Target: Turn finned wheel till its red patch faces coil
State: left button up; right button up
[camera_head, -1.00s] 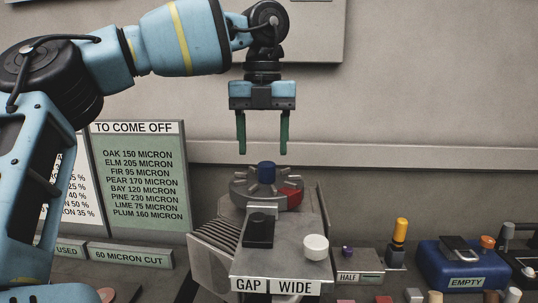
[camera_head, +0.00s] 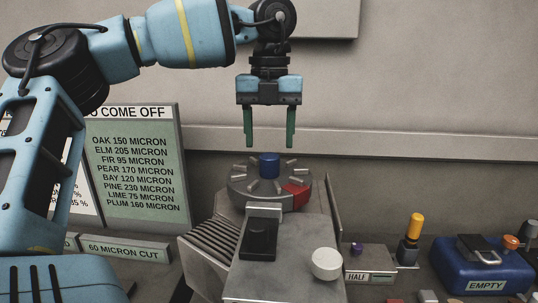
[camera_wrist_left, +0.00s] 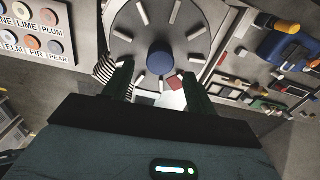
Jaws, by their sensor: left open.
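The finned wheel (camera_head: 243,187) is a grey disc with raised fins and a blue knob (camera_head: 269,165) at its centre. It lies on the grey fixture in the head view. Its red patch (camera_head: 295,194) is at the front right of the rim. The wheel (camera_wrist_left: 133,22) fills the top middle of the left wrist view, with its red patch (camera_wrist_left: 175,83) near the right finger. My left gripper (camera_head: 270,142) is open and empty, pointing down above the knob and apart from it. I cannot tell for certain which part is the coil. My right gripper is out of view.
Striped ribs (camera_head: 208,248) line the fixture's left side. A black block (camera_head: 258,240) and a white round knob (camera_head: 326,264) are in front of the wheel. A blue box (camera_head: 480,268) marked EMPTY stands right. A text board (camera_head: 135,170) stands left.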

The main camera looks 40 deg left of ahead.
aim_at(269, 155)
pick_arm(q)
jog(key=shift+f, duration=2.4)
grip_shut()
